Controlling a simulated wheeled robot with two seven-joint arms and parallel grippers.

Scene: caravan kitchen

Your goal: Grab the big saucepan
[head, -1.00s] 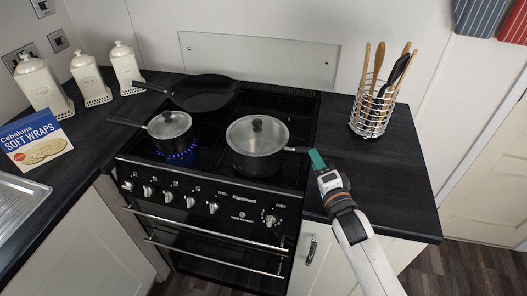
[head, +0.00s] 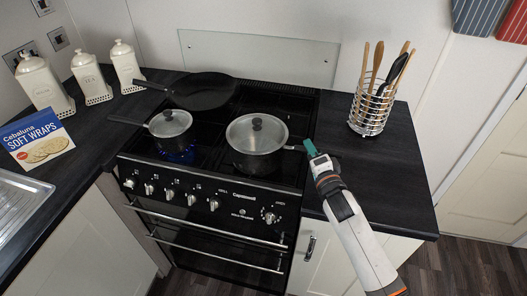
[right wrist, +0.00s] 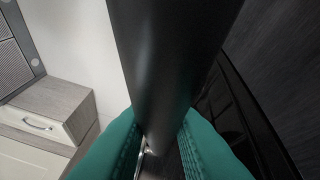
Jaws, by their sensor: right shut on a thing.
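The big saucepan (head: 256,143) is steel with a lid and black knob. It sits on the right side of the hob, its dark handle pointing right. My right gripper (head: 309,147) is at the handle's end, over the counter edge beside the hob. In the right wrist view its teal fingers (right wrist: 150,138) lie on both sides of the black handle (right wrist: 165,60) and are shut on it. The pan still appears to rest on the hob. My left gripper is out of view.
A small lidded saucepan (head: 171,128) stands over a blue flame to the left. A black frying pan (head: 204,92) is behind it. A wire utensil holder (head: 370,110) stands on the right counter. White canisters (head: 88,75) and a soft wraps packet (head: 38,141) are at left.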

